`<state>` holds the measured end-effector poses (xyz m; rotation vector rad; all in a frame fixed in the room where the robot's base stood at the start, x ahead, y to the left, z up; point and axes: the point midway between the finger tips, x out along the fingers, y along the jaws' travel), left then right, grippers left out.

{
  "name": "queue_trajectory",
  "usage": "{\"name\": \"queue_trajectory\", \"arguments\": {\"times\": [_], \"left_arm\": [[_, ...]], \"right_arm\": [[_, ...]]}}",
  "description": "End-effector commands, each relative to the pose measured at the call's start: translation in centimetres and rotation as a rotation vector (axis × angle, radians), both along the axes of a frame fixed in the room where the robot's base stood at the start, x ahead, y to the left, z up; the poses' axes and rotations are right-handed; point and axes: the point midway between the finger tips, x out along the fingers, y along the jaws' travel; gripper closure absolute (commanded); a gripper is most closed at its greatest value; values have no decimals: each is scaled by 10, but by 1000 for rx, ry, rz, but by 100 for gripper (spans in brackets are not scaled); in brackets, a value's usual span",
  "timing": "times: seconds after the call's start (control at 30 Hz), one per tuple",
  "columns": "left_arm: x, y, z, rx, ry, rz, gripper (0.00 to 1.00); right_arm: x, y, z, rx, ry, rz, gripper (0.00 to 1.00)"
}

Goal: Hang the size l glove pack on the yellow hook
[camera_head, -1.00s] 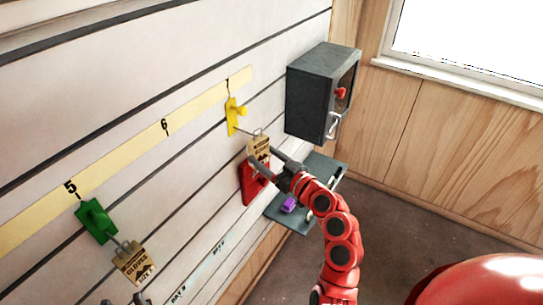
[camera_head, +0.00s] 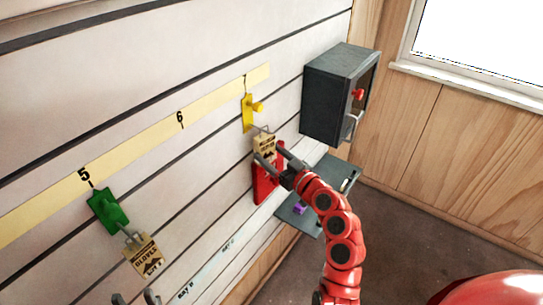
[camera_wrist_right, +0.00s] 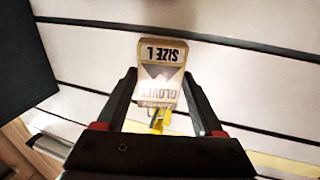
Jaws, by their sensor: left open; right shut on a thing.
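The tan size L glove pack (camera_head: 264,148) is held in my right gripper (camera_head: 268,154), just below the yellow hook (camera_head: 248,113) on the slatted wall. In the right wrist view the pack (camera_wrist_right: 161,70) sits between the two fingers (camera_wrist_right: 160,75), its "SIZE L" print upside down. Part of the yellow hook (camera_wrist_right: 157,121) shows behind its hanger end. The pack's wire loop is close to the hook's prong; I cannot tell whether it is around it. My left gripper (camera_head: 135,298) is open at the bottom edge, only its fingertips showing.
A green hook (camera_head: 107,208) at mark 5 carries another tan glove pack (camera_head: 145,257). A red item (camera_head: 266,187) is on the wall behind my right gripper.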

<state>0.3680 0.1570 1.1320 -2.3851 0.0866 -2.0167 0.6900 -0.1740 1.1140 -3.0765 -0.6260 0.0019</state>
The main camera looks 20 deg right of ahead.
Motion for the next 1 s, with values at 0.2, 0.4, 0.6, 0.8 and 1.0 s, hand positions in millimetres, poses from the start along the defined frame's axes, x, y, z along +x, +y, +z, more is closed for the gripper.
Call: {"name": "queue_trajectory", "arguments": {"times": [0.2,0.4,0.6,0.8,1.0], "left_arm": [[0,0,0,0,0,0,50],[0,0,0,0,0,0,50],[0,0,0,0,0,0,50],[0,0,0,0,0,0,50],[0,0,-10,0,0,0,50]], "right_arm": [[0,0,1,0,-1,0,92],[0,0,1,0,-1,0,29],[0,0,1,0,-1,0,0],[0,0,0,0,-1,0,0],[-15,-8,-1,0,-5,-3,0]]}}
